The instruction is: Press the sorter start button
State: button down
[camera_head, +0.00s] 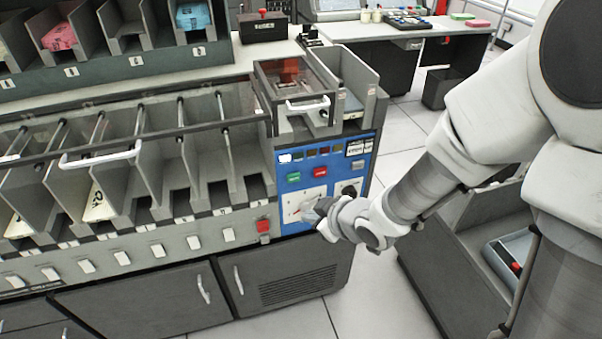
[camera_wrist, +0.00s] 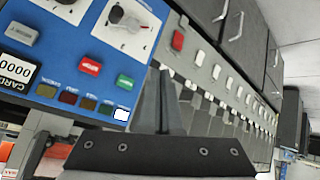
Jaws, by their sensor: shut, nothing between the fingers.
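The sorter's blue control panel (camera_head: 283,212) is on the right end of the sorter. It carries a green button (camera_head: 293,177), a red button (camera_head: 320,171) and a grey button (camera_head: 358,164); their labels are too small to read. In the wrist view the green button (camera_wrist: 125,80) lies left of my fingers, with the red button (camera_wrist: 91,66) further left. My gripper (camera_head: 311,208) is shut and empty, in front of the panel's lower part and below the green button. In the wrist view my gripper's fingers (camera_wrist: 166,78) are together. Contact with the panel cannot be told.
A red switch (camera_head: 263,225) sits left of the panel, beside a row of white switches (camera_head: 194,242). A dial (camera_head: 349,191) is at the panel's right. The card feeder with a clear lid (camera_head: 293,77) stands above.

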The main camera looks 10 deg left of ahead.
aim_at(293, 177)
jog(key=shift+w+a+p, duration=0.2)
jog(key=shift+w+a, duration=0.55)
jog(key=shift+w, duration=0.5)
jog(key=shift+w+a+p, duration=0.2)
jog(key=shift+w+a, duration=0.55)
jog(key=shift+w, duration=0.5)
jog(key=shift+w+a+p, duration=0.2)
jog(key=shift+w+a, duration=0.55)
jog(key=shift+w, duration=0.5)
jog(key=shift+w+a, duration=0.1)
jog(key=shift+w+a, duration=0.15)
jog(key=shift+w, duration=0.1)
